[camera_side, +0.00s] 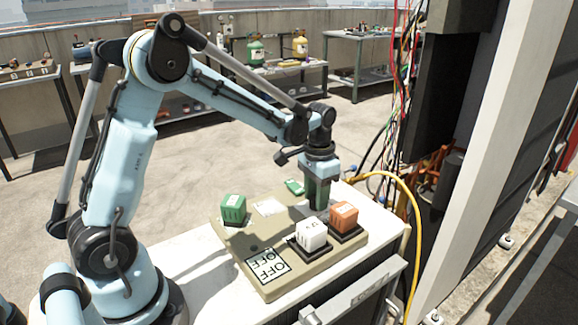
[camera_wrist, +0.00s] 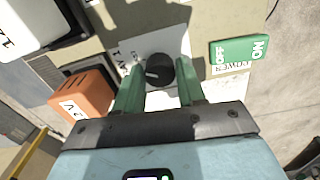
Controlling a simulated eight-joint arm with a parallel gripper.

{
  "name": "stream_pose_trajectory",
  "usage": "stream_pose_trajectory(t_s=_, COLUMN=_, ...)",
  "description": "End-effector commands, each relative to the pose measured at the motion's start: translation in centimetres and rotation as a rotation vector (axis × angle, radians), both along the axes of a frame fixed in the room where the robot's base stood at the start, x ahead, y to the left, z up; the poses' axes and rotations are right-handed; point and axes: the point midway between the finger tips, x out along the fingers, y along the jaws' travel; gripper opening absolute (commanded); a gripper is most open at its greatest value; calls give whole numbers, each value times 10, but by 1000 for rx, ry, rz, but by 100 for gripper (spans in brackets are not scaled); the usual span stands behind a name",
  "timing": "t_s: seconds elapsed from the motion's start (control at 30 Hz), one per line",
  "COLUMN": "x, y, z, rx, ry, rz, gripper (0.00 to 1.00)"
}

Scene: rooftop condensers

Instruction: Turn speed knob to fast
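The speed knob (camera_wrist: 160,70) is a round black dial with a pale pointer line, set on a white label plate (camera_wrist: 132,50) in the wrist view. The pointer faces left in that picture; the lettering at the plate's left is too small to read. My gripper (camera_wrist: 160,82) has two green fingers, spread apart, with the knob between their tips. A gap seems to show on each side, though contact is hard to judge. In the side view my gripper (camera_side: 318,203) points down over the beige panel (camera_side: 240,247) and hides the knob.
A green ON/OFF power switch (camera_wrist: 238,50) lies right of the knob in the wrist view. An orange block (camera_wrist: 82,103) and a white block (camera_wrist: 30,22) are at left. A green block (camera_side: 233,208) sits on the panel. A yellow cable (camera_side: 413,215) loops beside the bench.

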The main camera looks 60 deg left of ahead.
Motion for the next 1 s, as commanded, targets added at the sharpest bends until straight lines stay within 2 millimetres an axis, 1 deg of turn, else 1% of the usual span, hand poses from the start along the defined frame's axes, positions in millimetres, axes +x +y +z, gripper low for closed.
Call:
stream_pose_trajectory(t_s=0.03, x=0, y=0, z=0, rx=0, ry=0, rz=0, gripper=48)
stream_pose_trajectory(t_s=0.1, x=0, y=0, z=0, rx=0, ry=1, rz=0, gripper=58)
stream_pose_trajectory(t_s=0.13, x=0, y=0, z=0, rx=0, ry=1, rz=1, gripper=61)
stream_pose_trajectory(t_s=0.4, x=-1, y=0, z=0, rx=0, ry=2, rz=1, gripper=61)
stream_pose_trajectory(t_s=0.53, x=-1, y=0, z=7, rx=0, ry=2, rz=2, gripper=61)
stream_pose_trajectory(t_s=0.67, x=-1, y=0, z=25, rx=0, ry=2, rz=2, gripper=61)
stream_pose_trajectory(t_s=1.0, x=-1, y=0, z=87, rx=0, ry=2, rz=1, gripper=61)
